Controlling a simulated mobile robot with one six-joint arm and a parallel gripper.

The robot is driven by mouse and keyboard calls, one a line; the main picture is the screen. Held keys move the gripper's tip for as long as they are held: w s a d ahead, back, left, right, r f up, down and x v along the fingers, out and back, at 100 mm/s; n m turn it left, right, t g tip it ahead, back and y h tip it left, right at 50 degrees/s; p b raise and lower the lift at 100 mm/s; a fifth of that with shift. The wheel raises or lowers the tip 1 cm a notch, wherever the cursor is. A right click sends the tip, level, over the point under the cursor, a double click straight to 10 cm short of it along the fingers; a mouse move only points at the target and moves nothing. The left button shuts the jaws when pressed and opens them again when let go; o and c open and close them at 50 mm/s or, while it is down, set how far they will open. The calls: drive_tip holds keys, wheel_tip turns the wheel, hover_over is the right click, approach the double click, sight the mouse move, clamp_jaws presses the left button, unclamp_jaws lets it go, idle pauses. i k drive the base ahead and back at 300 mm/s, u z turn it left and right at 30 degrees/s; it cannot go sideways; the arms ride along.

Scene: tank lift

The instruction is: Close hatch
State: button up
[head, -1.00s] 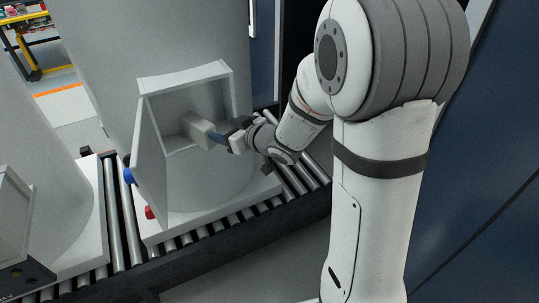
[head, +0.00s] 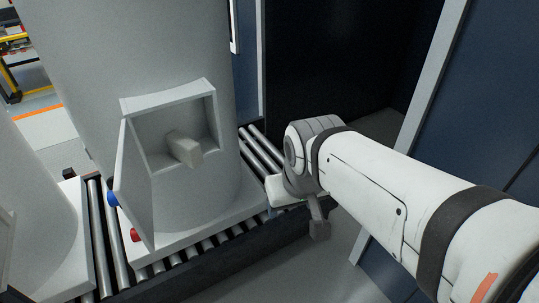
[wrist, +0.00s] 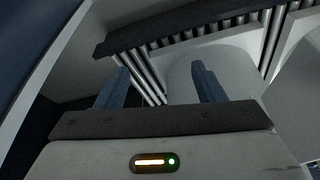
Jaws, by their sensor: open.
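The hatch door (head: 133,185) is a pale grey panel. It stands swung open on the left side of the square hatch frame (head: 215,120) on the large grey tank (head: 130,55). A pale block-like part (head: 184,149) juts from inside the opening. My gripper is to the right of the tank, apart from the door, largely hidden by my wrist in the head view. In the wrist view my gripper (wrist: 160,85) shows two blue-grey fingers spread apart with nothing between them. The door cannot be made out clearly in the wrist view.
The tank's base stands on a roller conveyor (head: 105,250) with a dark side rail (head: 215,255). A blue knob (head: 112,199) and a red knob (head: 135,235) sit by the door. A second tank (head: 35,200) is at the left. A blue wall panel (head: 490,80) is at the right.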

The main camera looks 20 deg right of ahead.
sight(130, 184)
drive_tip(key=z, duration=1.65)
drive_tip(key=k, duration=1.5)
drive_tip(key=u, duration=1.6)
drive_tip(key=i, duration=1)
drive_tip(key=u, duration=0.1)
